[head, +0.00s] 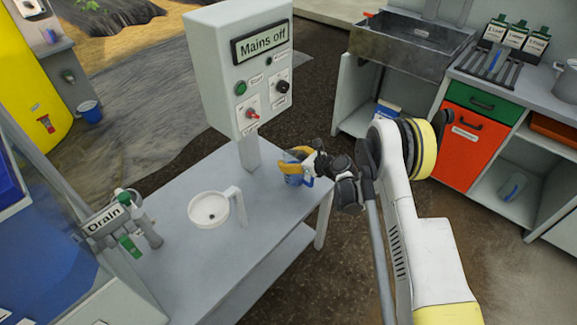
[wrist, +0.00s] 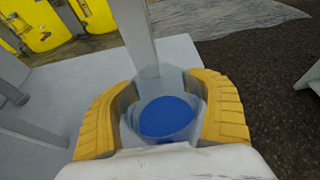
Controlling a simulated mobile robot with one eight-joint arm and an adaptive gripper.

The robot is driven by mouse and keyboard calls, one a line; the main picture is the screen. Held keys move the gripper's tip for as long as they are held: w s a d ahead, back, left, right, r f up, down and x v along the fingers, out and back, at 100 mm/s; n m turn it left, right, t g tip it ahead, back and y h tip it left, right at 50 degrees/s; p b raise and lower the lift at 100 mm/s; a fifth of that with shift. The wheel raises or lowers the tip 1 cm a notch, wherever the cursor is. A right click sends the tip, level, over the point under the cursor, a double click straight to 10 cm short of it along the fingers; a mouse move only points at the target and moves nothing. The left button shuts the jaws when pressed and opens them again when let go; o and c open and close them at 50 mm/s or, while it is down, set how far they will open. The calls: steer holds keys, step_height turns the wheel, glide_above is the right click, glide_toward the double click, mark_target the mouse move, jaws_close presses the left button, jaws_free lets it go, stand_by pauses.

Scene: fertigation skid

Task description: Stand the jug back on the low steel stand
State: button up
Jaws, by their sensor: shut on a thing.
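The jug (head: 295,180) is small and clear, with blue liquid in it. In the wrist view the jug (wrist: 166,117) sits upright between the yellow fingers, its round opening facing the camera. My gripper (head: 291,161) is shut on it from both sides. The low steel stand (head: 185,262) is a grey flat-topped table; the jug is over its right part, near the post of the control box. I cannot tell whether the jug's base touches the top. The stand's top also shows in the wrist view (wrist: 62,85).
A white bowl (head: 209,211) on a bracket stands on the stand, left of the jug. A control box (head: 240,68) reading "Mains off" rises behind on a post. A "Drain" valve (head: 125,222) is at the left. Bare top lies between bowl and jug.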

steer(key=shift+f+b, duration=0.5)
steer(key=shift+f, duration=0.95)
steer(key=shift+f, duration=0.1)
steer(key=o, duration=1.7)
steer(key=shift+c, duration=0.2)
